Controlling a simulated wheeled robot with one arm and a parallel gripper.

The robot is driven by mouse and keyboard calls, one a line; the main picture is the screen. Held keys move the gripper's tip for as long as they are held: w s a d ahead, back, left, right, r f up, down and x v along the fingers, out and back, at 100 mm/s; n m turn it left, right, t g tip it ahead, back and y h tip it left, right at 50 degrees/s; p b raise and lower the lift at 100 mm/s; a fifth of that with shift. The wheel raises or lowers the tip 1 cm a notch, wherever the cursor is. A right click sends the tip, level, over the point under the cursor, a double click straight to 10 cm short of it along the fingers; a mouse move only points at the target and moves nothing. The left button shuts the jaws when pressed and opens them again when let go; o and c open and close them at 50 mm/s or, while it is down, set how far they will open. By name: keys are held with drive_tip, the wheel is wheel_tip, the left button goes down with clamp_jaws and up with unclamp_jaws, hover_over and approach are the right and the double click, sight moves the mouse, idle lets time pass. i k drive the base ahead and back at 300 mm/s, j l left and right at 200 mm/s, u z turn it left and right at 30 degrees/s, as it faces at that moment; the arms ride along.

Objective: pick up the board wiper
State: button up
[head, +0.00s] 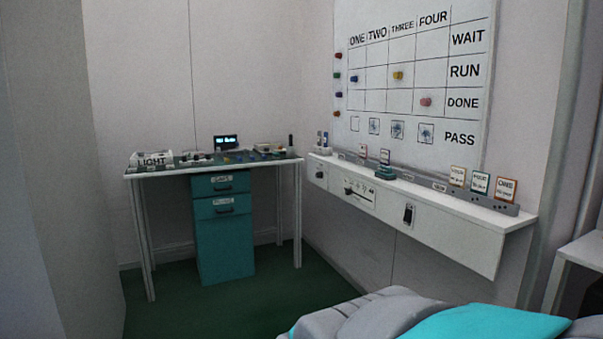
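My gripper is not in view. Grey and teal parts at the bottom right look like my own body.
The whiteboard (378,103) has a grid and coloured magnets. Several small cards (480,182) stand at the ledge's right. A desk (170,172) with teal drawers (224,243) stands at the back left. The green floor (190,308) between is clear.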

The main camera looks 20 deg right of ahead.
sight(384, 172)
drive_tip(key=z, duration=1.65)
drive_tip(key=i+j, duration=0.25)
drive_tip(key=l+z, duration=0.05)
